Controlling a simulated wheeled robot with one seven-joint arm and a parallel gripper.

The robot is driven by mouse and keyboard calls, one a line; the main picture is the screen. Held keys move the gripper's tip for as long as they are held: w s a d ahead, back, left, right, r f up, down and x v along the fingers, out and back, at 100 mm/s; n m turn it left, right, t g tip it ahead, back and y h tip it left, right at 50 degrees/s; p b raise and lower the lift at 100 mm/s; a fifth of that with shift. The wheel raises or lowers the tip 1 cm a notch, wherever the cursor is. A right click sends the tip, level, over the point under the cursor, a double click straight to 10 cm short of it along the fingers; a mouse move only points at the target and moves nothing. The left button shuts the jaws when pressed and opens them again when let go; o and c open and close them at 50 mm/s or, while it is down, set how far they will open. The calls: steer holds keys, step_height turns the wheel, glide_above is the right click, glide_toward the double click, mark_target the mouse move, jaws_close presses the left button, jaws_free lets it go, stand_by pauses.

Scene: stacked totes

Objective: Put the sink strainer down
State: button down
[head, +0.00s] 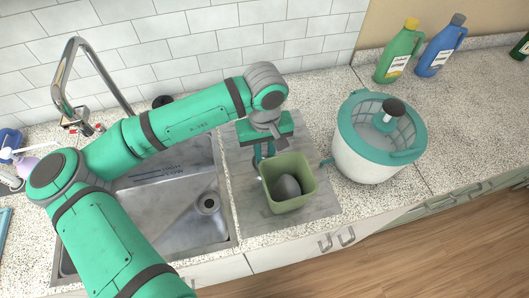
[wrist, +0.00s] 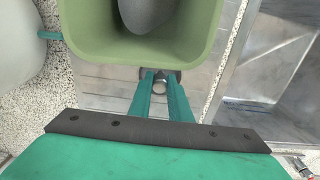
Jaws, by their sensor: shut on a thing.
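My gripper (head: 263,158) points down over the grey drainboard (head: 245,203) right of the sink, just behind a green bin. In the wrist view its two teal fingers (wrist: 161,88) are closed together on the sink strainer (wrist: 160,86). Only a small round metal knob and bits of a dark rim show between and beside the fingertips. The strainer is close to the drainboard; I cannot tell whether it touches it. In the head view the strainer is mostly hidden by the fingers and the bin.
The green bin (head: 287,203), holding a dark grey object (head: 288,187), stands close to the gripper. A white-and-teal bucket (head: 362,160) stands to the right. The steel sink (head: 170,222) with its drain lies left. Green (head: 397,55) and blue (head: 441,48) bottles stand farther back.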

mark_target(265, 155)
steer(key=shift+f, duration=0.1)
steer(key=c, duration=1.6)
jaws_free()
steer(key=shift+c, duration=0.2)
steer(key=shift+d, duration=0.1)
step_height(265, 155, up, 12)
steer(key=shift+r, duration=0.2)
